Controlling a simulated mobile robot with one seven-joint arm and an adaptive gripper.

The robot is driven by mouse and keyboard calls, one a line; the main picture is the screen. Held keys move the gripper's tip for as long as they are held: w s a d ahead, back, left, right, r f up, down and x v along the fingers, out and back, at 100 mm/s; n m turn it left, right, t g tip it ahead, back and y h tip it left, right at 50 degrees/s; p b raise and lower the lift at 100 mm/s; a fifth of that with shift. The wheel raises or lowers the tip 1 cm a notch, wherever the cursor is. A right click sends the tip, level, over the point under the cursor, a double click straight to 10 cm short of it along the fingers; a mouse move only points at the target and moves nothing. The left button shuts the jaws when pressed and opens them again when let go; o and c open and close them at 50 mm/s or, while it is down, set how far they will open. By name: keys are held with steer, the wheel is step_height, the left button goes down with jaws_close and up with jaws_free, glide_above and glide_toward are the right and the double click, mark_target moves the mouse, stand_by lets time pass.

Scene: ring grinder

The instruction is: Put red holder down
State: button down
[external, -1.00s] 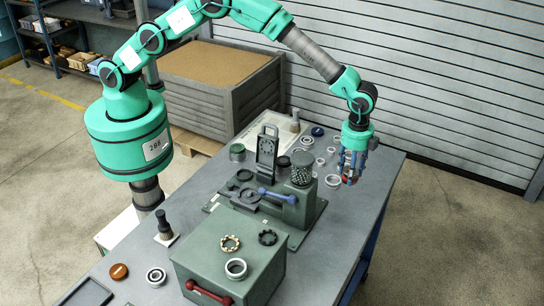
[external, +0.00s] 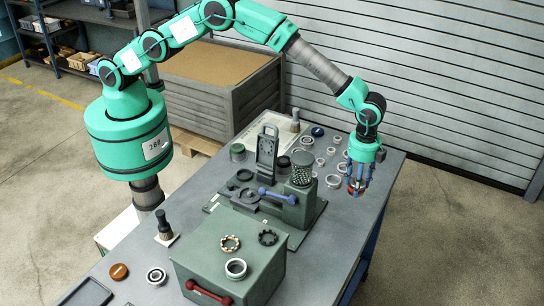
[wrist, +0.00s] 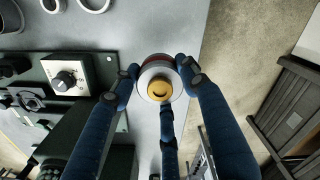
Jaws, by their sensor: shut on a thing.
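My gripper (external: 357,185) is over the right part of the grey table (external: 340,245), with its fingers pointing down. In the wrist view its blue fingers (wrist: 158,88) close around a round thing with a red rim, which I take to be the red holder (wrist: 153,58). A pale ring and a yellow centre with a dark curved mark show on its top. In the external view the holder is mostly hidden by the fingers; only a bit of red shows low between them. I cannot tell whether it touches the table.
The green grinder (external: 290,205) with a blue-handled lever stands left of my gripper. Several metal rings lie behind and left of it, one ring (external: 333,181) close by. A green box (external: 225,265) stands at the front. The table's right edge is near my gripper.

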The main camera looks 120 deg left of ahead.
steer(key=shift+f, duration=2.75)
steer(key=shift+f, duration=0.1)
steer(key=shift+f, duration=1.8)
steer(key=shift+f, duration=0.1)
steer(key=c, duration=0.9)
jaws_free()
steer(key=shift+f, duration=0.1)
steer(key=shift+c, duration=0.2)
step_height(320, 180, up, 12)
steer(key=shift+r, duration=0.1)
steer(key=shift+r, duration=0.1)
